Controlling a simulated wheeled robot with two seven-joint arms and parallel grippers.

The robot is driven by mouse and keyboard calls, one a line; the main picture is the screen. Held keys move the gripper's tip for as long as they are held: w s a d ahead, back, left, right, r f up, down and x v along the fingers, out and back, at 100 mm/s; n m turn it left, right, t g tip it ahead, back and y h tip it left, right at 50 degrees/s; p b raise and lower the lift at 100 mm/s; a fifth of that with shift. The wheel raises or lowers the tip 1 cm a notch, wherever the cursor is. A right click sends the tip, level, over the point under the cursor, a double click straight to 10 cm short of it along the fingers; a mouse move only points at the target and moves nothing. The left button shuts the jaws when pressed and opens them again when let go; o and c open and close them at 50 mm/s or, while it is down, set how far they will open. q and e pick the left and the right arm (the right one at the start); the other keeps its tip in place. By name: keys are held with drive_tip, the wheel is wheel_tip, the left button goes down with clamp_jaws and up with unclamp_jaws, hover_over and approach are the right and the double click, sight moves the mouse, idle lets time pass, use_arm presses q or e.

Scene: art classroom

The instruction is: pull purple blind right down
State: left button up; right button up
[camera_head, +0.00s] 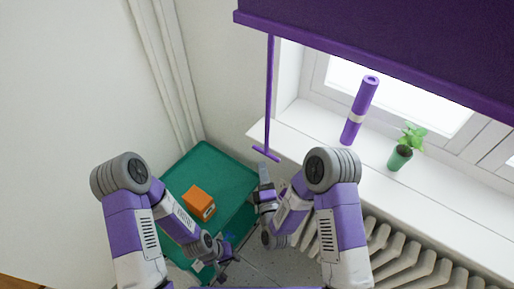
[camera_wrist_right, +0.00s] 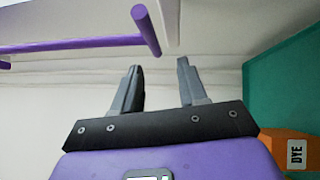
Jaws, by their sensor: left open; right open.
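The purple blind (camera_head: 380,45) hangs across the window at the top right, partly lowered. A thin purple pull rod (camera_head: 269,95) hangs from its left end, with a short crossbar handle (camera_head: 266,153) at the bottom. My right gripper (camera_head: 263,172) is open and empty just below the handle. In the right wrist view, the handle (camera_wrist_right: 146,30) lies just beyond the open right fingertips (camera_wrist_right: 158,68), apart from them, and the rod (camera_wrist_right: 70,46) runs off to the left. My left gripper (camera_head: 229,253) is low over the green surface; its fingers are small in the view.
A white windowsill holds a purple roll (camera_head: 360,110) and a potted plant (camera_head: 400,157). A radiator (camera_head: 400,250) stands below it. An orange box (camera_head: 198,203) sits on a green surface (camera_head: 222,170) in the corner; it also shows in the right wrist view (camera_wrist_right: 285,145). White curtains hang left.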

drive_tip(key=x, duration=0.7)
drive_tip(key=shift+w+r, duration=0.25)
drive_tip(key=shift+r, duration=0.1)
drive_tip(key=shift+a, duration=0.1)
clamp_jaws()
